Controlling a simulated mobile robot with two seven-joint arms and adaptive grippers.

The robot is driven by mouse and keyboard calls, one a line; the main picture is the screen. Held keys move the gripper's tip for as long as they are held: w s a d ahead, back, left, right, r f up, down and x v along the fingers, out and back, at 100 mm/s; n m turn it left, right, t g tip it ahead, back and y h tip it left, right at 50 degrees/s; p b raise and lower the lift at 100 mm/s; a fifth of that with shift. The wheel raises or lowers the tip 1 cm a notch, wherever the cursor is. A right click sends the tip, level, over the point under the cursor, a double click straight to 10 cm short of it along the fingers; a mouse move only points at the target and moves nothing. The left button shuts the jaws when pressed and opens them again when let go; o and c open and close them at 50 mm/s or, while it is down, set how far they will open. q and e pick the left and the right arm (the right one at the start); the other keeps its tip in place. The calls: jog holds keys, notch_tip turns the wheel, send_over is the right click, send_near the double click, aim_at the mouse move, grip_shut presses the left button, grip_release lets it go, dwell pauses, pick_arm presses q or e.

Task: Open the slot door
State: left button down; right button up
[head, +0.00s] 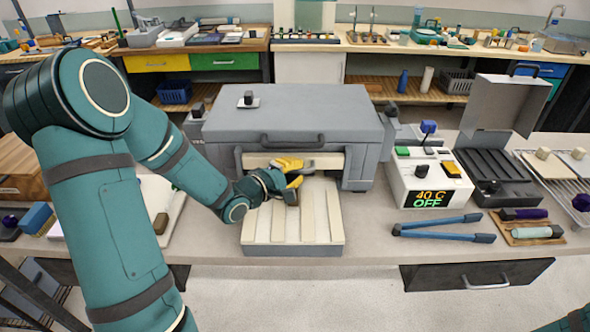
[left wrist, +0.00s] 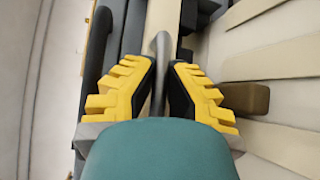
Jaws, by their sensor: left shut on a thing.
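The grey box-shaped unit (head: 290,112) stands in the middle of the bench. A pale slot door (head: 333,161) shows as a cream strip across its front, under the lid's dark handle. My left gripper (head: 296,170) is in front of this door, its yellow fingers partly covering it. In the left wrist view my left gripper (left wrist: 160,92) is shut on a slim grey handle (left wrist: 161,48) between its dark pads. The cream strip of the door also shows behind the handle in that view (left wrist: 163,16). My right gripper is out of view.
A cream slatted tray (head: 292,246) extends forward below the slot, with a small brown block (head: 291,197) by the gripper. Right of the unit stand a control box (head: 425,170) reading "40 C OFF" and blue tongs (head: 440,227).

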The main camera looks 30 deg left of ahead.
pick_arm(q)
jog(key=c, duration=1)
grip_release()
jog(key=shift+w, duration=0.1)
jog(key=v, duration=0.7)
jog(key=shift+s, duration=0.3)
